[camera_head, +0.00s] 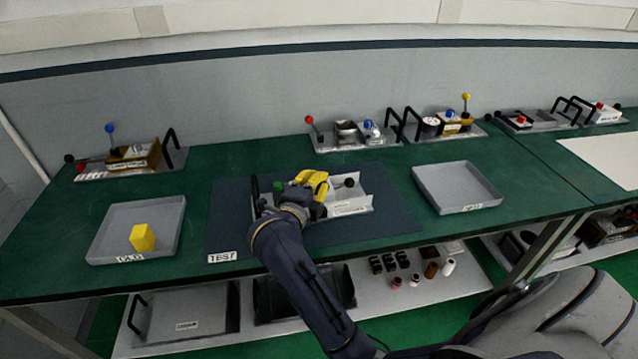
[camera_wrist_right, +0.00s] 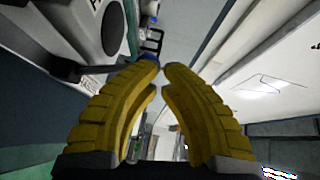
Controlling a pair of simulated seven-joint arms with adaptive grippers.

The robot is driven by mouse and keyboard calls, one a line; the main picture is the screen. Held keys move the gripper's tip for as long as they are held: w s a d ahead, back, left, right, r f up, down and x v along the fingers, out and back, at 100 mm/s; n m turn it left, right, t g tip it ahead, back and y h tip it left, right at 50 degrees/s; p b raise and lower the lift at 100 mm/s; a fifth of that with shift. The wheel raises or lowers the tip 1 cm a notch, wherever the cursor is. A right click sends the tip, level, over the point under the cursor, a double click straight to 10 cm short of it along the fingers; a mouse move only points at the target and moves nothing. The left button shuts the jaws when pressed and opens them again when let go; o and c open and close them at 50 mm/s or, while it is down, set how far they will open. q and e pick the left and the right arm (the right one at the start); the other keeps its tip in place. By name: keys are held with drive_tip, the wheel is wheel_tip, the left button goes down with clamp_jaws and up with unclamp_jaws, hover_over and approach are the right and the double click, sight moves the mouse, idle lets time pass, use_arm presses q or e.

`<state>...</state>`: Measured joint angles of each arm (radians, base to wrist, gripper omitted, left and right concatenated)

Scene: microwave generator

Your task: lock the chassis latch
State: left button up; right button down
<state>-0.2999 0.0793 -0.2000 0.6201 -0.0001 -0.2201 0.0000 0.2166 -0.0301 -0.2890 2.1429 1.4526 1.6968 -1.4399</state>
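The chassis (camera_head: 352,205) is a grey open box with raised walls on the dark test mat (camera_head: 395,220). A black handle stands at its left, with a green knob (camera_head: 278,186) beside it. A black knob (camera_head: 350,182) shows toward its right side. My right gripper (camera_head: 318,178), with yellow ribbed fingers, is over the chassis between these knobs and hides part of its inside. In the right wrist view its fingertips (camera_wrist_right: 160,66) nearly meet, with nothing seen held between them. I cannot tell whether it touches the latch. My left gripper is out of view.
A grey tray (camera_head: 110,228) at left holds a yellow block (camera_head: 142,238). An empty grey tray (camera_head: 455,195) is at right. Fixtures with coloured knobs line the back, including one at back left (camera_head: 130,162). A lower shelf holds several small parts.

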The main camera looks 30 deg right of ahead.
wheel_tip(320, 180, up, 10)
idle(0.7)
idle(0.4)
